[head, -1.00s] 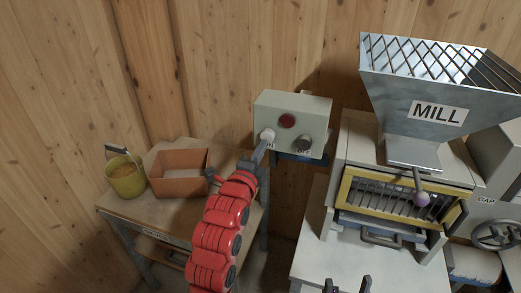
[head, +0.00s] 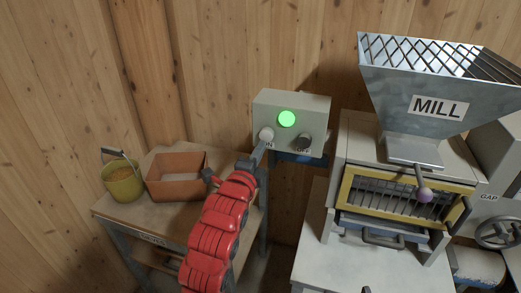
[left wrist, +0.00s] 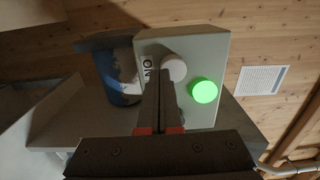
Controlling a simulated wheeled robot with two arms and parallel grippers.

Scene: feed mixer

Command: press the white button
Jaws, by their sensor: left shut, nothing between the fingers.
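The white button (head: 267,134) sits at the lower left of the front of a grey control box (head: 316,108), above the label ON. It also shows in the left wrist view (left wrist: 174,67). My left gripper (head: 261,150) is shut and empty, with its fingertips at the white button. In the left wrist view the tips of my left gripper (left wrist: 160,76) overlap the button's edge; I cannot tell whether they touch it. The round lamp (head: 287,119) on the box is lit green. A dark button (head: 304,142) labelled OFF is at the lower right. Only a dark tip of my right gripper (head: 367,290) shows.
The mill with its hopper (head: 413,100) and yellow-framed front stands to the right. A wooden table (head: 130,215) at left holds an orange bin (head: 177,190) and a yellow bucket (head: 123,187). A wooden wall is behind.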

